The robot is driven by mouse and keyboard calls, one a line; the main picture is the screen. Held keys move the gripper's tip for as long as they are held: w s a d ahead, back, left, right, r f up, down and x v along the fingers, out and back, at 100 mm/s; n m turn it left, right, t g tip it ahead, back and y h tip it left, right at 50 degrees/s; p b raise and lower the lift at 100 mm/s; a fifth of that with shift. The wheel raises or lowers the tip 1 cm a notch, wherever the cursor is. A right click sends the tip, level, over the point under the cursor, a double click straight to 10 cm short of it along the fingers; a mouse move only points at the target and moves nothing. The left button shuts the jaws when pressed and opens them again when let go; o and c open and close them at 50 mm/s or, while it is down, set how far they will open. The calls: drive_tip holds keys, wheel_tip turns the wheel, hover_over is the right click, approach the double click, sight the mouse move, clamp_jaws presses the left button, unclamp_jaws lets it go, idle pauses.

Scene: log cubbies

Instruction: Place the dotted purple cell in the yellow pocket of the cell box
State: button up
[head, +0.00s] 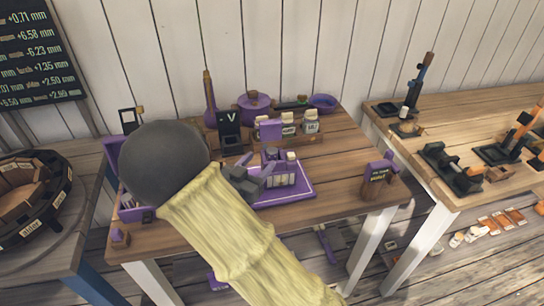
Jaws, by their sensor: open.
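My gripper (258,165) is open above the left part of a purple tray (302,192) on the wooden table. A small light-coloured box with a label (279,180) stands on the tray beside the gripper, with small purple and pale pieces at its top. It may be the cell box, but its pockets are too small to tell apart. I cannot make out a dotted purple cell; my arm and gripper hide part of the table. Nothing can be seen between the fingers.
Behind the tray stand a dark card stand marked V (229,130), several labelled jars (311,121), a purple pot (256,106) and a purple bowl (323,103). A purple-topped block (378,178) stands at the right. The table between tray and block is clear.

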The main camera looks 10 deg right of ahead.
sight(269, 154)
drive_tip(key=shift+d, duration=0.1)
drive_tip(key=x, duration=0.2)
drive_tip(key=p+x, duration=0.1)
drive_tip(key=x, duration=0.2)
drive_tip(key=shift+s+d, duration=0.15)
drive_tip(key=shift+d, duration=0.1)
drive_tip(key=c, duration=1.2)
drive_tip(key=shift+o, duration=0.2)
